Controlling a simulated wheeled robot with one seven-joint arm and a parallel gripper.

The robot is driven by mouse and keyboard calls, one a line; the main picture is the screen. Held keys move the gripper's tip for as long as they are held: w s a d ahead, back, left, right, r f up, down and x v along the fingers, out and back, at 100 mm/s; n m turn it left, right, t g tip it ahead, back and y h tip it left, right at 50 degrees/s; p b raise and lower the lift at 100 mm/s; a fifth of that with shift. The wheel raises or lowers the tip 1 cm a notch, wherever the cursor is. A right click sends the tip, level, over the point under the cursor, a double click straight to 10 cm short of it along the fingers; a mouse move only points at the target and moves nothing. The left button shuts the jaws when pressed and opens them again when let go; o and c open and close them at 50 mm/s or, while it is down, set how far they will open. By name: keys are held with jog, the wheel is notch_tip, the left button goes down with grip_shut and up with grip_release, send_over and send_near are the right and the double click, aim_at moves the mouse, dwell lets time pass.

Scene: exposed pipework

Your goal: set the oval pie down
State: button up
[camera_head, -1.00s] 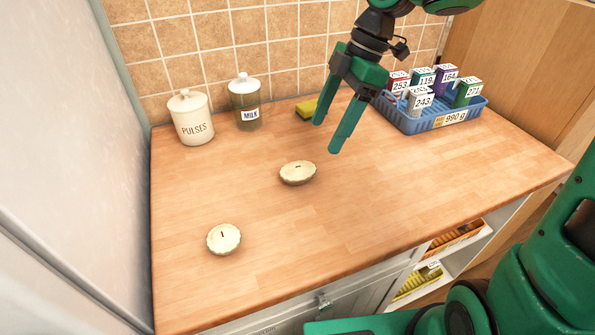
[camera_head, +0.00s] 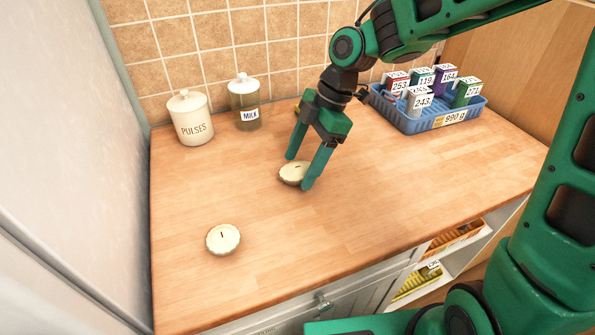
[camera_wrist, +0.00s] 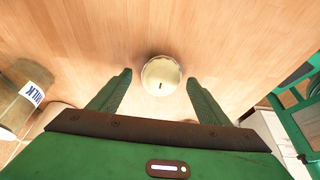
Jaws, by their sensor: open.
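The oval pie (camera_head: 292,173), pale with a small dark slit on top, rests on the wooden counter. My gripper (camera_head: 298,174) is lowered over it, open, with one finger on each side of the pie. In the wrist view the pie (camera_wrist: 161,76) lies between and slightly beyond the two spread fingertips, with a gap on both sides. A second, rounder pie (camera_head: 223,239) sits on the counter nearer the front left, apart from my gripper.
A PULSES jar (camera_head: 191,118) and a MILK jar (camera_head: 245,103) stand at the back left. A sponge (camera_head: 297,108) is partly hidden behind my gripper. A blue basket (camera_head: 441,112) of numbered boxes stands at the back right. The counter's front middle is clear.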

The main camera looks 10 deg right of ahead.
jog(key=shift+a+f, duration=0.1)
jog(key=shift+f, duration=0.15)
jog(key=c, duration=1.4)
jog(key=shift+o, duration=0.2)
jog(key=shift+r, duration=0.15)
